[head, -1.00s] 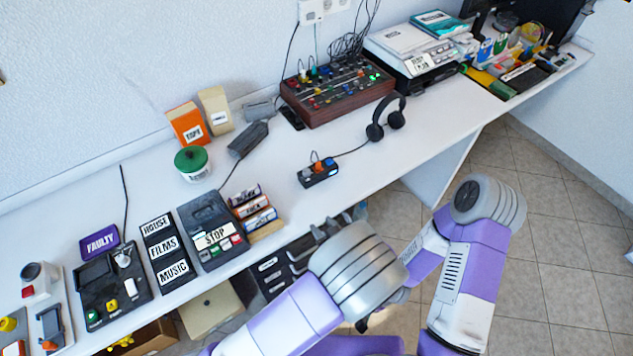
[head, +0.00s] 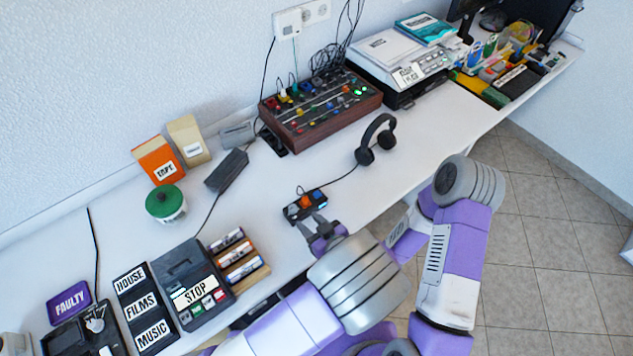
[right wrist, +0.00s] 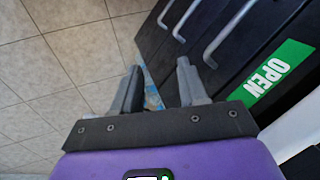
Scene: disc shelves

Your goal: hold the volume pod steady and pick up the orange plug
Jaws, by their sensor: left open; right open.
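The volume pod (head: 292,213) is a small dark box with a blue end, lying on the white desk near its front edge. The orange plug (head: 305,201) stands in its top, with a thin dark cable looping beside it. My left gripper (head: 312,226) is open at the pod's front side, very close to it; I cannot tell whether the fingers touch it. My right gripper (right wrist: 155,92) shows in the right wrist view, open and empty, over the floor beside dark drawers. In the head view its fingers are hidden.
A headphone set (head: 377,140) lies right of the pod, its cable running to the pod. A mixer (head: 322,108) stands behind. A STOP machine (head: 190,283) and a cassette rack (head: 258,272) stand to the left. Dark drawers with handles (right wrist: 215,40) are beside my right gripper.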

